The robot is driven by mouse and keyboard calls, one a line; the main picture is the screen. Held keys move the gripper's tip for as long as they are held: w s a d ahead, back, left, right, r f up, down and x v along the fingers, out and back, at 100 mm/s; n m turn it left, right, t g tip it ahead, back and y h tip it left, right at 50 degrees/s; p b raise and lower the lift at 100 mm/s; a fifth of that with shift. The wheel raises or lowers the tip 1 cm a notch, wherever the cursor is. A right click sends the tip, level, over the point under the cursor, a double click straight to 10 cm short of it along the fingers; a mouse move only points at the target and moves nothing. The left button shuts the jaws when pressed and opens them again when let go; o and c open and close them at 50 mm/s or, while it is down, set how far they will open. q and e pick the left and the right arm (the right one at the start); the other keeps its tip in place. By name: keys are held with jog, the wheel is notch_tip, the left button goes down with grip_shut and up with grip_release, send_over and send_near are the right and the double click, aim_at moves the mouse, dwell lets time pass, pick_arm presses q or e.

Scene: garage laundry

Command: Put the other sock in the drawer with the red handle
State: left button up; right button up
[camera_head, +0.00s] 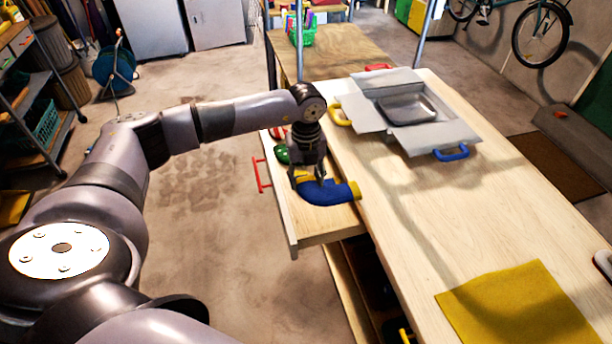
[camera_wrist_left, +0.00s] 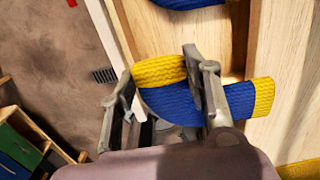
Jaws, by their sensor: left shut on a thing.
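The sock (camera_head: 328,194), blue with yellow ends, is gripped by my left gripper (camera_head: 308,178) over the near part of the open drawer (camera_head: 318,233). The drawer's red handle (camera_head: 260,174) is on its left front. In the left wrist view the sock (camera_wrist_left: 238,100) lies across between the fingers of my left gripper (camera_wrist_left: 170,100), its yellow end toward the table at right. I cannot tell if it touches the drawer floor. Another blue and yellow piece (camera_wrist_left: 190,4), probably the first sock, shows at the top of that view. My right gripper is not in view.
On the wooden table (camera_head: 400,215) stand a grey open box (camera_head: 430,138) with coloured handles and, in front, a yellow cloth (camera_head: 515,305). The table's middle is clear.

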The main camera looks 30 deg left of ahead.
pick_arm(q)
jog(key=shift+f+b, duration=0.45)
jog(key=shift+f, duration=0.15)
jog(key=o, duration=1.1)
jog(key=shift+r, duration=0.25)
notch_tip(320, 180, up, 13)
jog(key=b, duration=0.1)
jog(key=shift+b, duration=0.3)
jog(key=shift+f, duration=0.1)
